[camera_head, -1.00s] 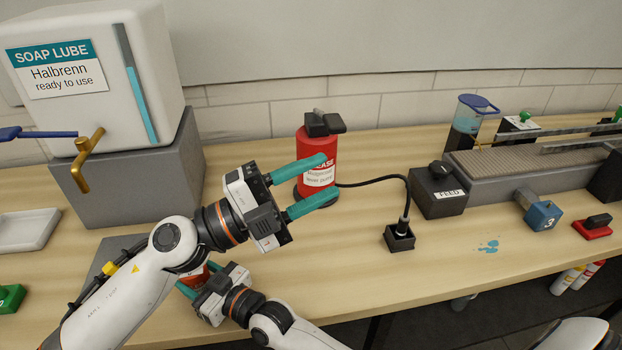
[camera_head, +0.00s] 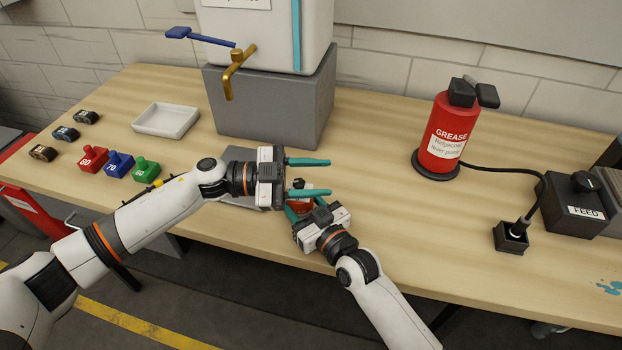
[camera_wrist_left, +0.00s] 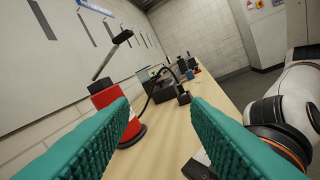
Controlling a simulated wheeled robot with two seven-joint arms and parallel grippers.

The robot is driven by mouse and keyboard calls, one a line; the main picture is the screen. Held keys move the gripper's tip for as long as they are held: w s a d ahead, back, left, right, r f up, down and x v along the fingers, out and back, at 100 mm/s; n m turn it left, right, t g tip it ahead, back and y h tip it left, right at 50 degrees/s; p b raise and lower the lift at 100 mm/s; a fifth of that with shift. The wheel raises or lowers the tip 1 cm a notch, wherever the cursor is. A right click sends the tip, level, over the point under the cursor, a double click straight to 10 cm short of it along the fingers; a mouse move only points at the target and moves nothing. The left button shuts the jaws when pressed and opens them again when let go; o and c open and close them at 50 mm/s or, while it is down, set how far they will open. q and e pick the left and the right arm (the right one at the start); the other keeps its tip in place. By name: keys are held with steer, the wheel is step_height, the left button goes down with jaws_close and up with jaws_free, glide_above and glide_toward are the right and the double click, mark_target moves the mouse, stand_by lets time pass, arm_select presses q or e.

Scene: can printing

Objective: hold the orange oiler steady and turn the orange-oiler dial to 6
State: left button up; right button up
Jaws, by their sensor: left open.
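The orange oiler (camera_head: 301,204) is small and partly hidden on the table, between my two grippers in the head view. Its dial and the number it is set to cannot be made out. My right gripper (camera_head: 305,205) comes from the front, with its teal fingers around the oiler's body; it looks shut on it. My left gripper (camera_head: 329,177) is open and empty, its fingers pointing right, just above and behind the oiler. In the left wrist view its two teal fingers (camera_wrist_left: 160,125) stand wide apart with nothing between them.
A red grease pump (camera_head: 448,138) stands to the right, its cable running to a black socket (camera_head: 511,236). A soap-lube tank on a grey block (camera_head: 270,108) is behind. A white tray (camera_head: 166,121) and coloured blocks (camera_head: 119,164) lie left. Table between oiler and grease pump is clear.

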mark_target(308, 185)
arm_select(q)
steer(key=w+a+f+n+t, duration=0.1)
steer(key=a+f+n, duration=0.15)
steer(key=a, duration=0.35)
steer(key=w+a+f+n, duration=0.2)
steer(key=a+n, duration=0.2)
steer(key=a, duration=0.3)
steer(key=shift+m, duration=0.25)
steer(key=d, duration=1.2)
jaws_close()
steer(key=shift+s+r+m+g+y, duration=0.15)
steer(key=shift+m+g+y, duration=0.25)
steer(key=shift+m+g, duration=1.3)
steer(key=shift+s+a+m+g+y, duration=0.15)
steer(key=shift+m+g+y, duration=0.4)
steer(key=shift+g, duration=1.15)
jaws_free()
steer(key=shift+s, duration=0.1)
